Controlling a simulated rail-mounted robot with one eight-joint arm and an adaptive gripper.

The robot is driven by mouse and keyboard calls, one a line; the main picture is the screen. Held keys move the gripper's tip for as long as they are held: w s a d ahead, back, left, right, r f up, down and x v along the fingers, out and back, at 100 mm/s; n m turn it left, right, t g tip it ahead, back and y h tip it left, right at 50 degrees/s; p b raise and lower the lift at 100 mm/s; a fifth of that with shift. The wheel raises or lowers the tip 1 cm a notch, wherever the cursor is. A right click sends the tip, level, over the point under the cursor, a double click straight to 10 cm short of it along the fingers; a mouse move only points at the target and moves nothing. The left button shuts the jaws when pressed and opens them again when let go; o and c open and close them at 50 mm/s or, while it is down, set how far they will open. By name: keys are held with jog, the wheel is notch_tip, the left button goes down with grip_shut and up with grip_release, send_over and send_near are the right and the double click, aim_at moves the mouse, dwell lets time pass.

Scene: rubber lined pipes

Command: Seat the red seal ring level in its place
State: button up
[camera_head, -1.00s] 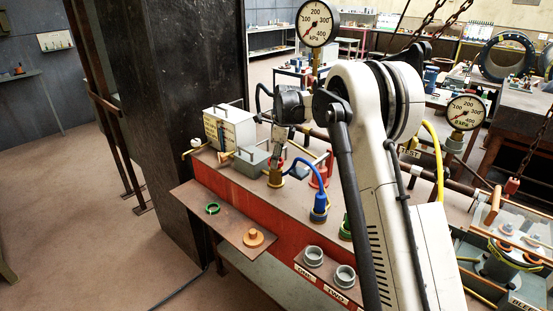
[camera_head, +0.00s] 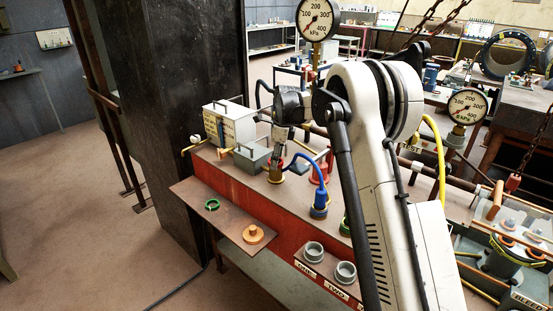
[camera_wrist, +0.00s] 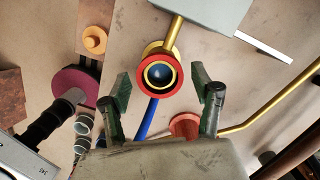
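In the wrist view the red ring (camera_wrist: 159,75) lies between my two green fingers, with a yellow rim and dark bore showing inside it. A yellow flange (camera_wrist: 151,48) shows behind its upper edge. The ring seems to sit on this brass-coloured fitting (camera_head: 275,174), which stands below my gripper in the head view. I cannot tell whether the ring is fully level. My gripper (camera_wrist: 161,88) is open, with a gap between each finger and the ring. In the head view my gripper (camera_head: 279,146) is small and the ring is not clear.
A blue fitting with a hose (camera_head: 319,204) and a red fitting (camera_head: 317,174) stand close by. A grey box (camera_head: 251,155) sits just left. A side shelf holds a green ring (camera_head: 212,204) and an orange knob (camera_head: 253,234). Two grey cups (camera_head: 345,272) stand in front.

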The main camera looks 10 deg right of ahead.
aim_at(282, 166)
jog(key=shift+o, duration=0.4)
jog(key=shift+r, duration=0.15)
notch_tip(282, 166, up, 12)
jog(key=d, duration=0.1)
jog(key=shift+s+d+f, duration=0.2)
jog(key=shift+s+d, duration=0.1)
jog(key=shift+s, duration=0.1)
jog(key=s+a+r+n+t, duration=0.1)
jog(key=s+r+n, duration=0.25)
jog(key=s, duration=0.45)
jog(key=s+r+n+t+h+b, duration=0.1)
jog(key=s+r+n, duration=0.25)
jog(key=s, duration=0.45)
jog(key=s+a+r+n+t, duration=0.1)
jog(key=s+r+n, duration=0.1)
jog(key=s+n, duration=0.35)
jog(key=s+f+n+t+b, duration=0.1)
jog(key=s+f+n, duration=0.4)
jog(key=s, duration=0.8)
jog(key=s+f+n+t, duration=0.2)
jog(key=s+f+n, duration=0.3)
jog(key=s, duration=0.8)
jog(key=shift+s+f+h+b, duration=0.3)
jog(key=shift+f+b, duration=0.1)
jog(key=shift+f, duration=0.4)
